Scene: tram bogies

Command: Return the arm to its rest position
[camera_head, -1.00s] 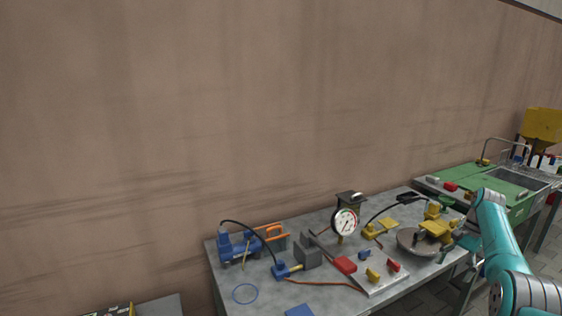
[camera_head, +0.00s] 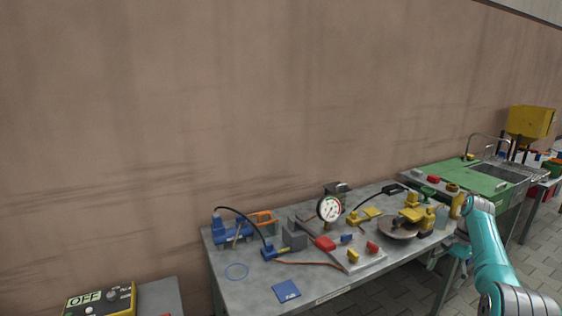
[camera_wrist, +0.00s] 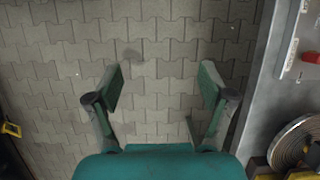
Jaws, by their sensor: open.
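My teal arm (camera_head: 487,255) shows at the right of the head view, in front of the right end of the grey workbench. Its far end hangs beside the bench edge. In the wrist view my gripper (camera_wrist: 158,85) points down at the paved floor (camera_wrist: 150,40). Its two fingers are spread apart with nothing between them. The bench edge (camera_wrist: 262,85) runs along the right of the wrist view, apart from the fingers.
The workbench (camera_head: 250,293) carries a dial gauge (camera_head: 329,209), a blue tool (camera_head: 231,231), a round disc (camera_head: 397,231) with yellow parts, and red and yellow pieces. A green sink unit (camera_head: 463,179) stands behind right. An OFF box (camera_head: 100,301) is at lower left.

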